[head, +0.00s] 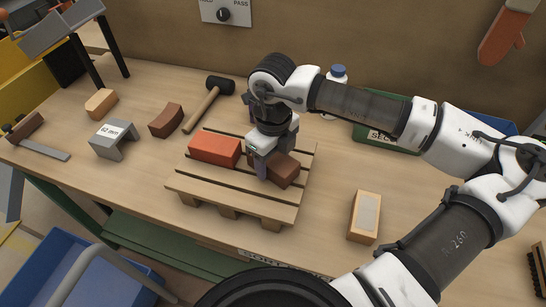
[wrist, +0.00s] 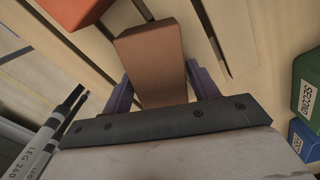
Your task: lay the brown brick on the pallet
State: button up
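The brown brick (head: 284,171) is at the right part of the wooden pallet (head: 236,207), beside a red-orange brick (head: 214,149). My gripper (head: 268,165) points down over the pallet with its fingers at the brown brick. In the wrist view the brown brick (wrist: 152,58) lies between the two purple fingers (wrist: 158,88), which appear to press its sides. The red-orange brick (wrist: 75,10) shows at the upper left there, apart from it. I cannot tell whether the brown brick's underside touches the slats.
Left of the pallet are a mallet (head: 208,103), a curved brown brick (head: 166,121), a grey 62 mm gauge (head: 114,139) and a tan brick (head: 101,102). A pale-faced brick (head: 365,216) stands to the right. A green SECOND bin (head: 398,140) is behind.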

jog(key=shift+o, duration=1.1)
jog(key=shift+r, duration=0.15)
notch_tip(320, 180, up, 12)
jog(key=b, duration=0.2)
jog(key=shift+b, duration=0.3)
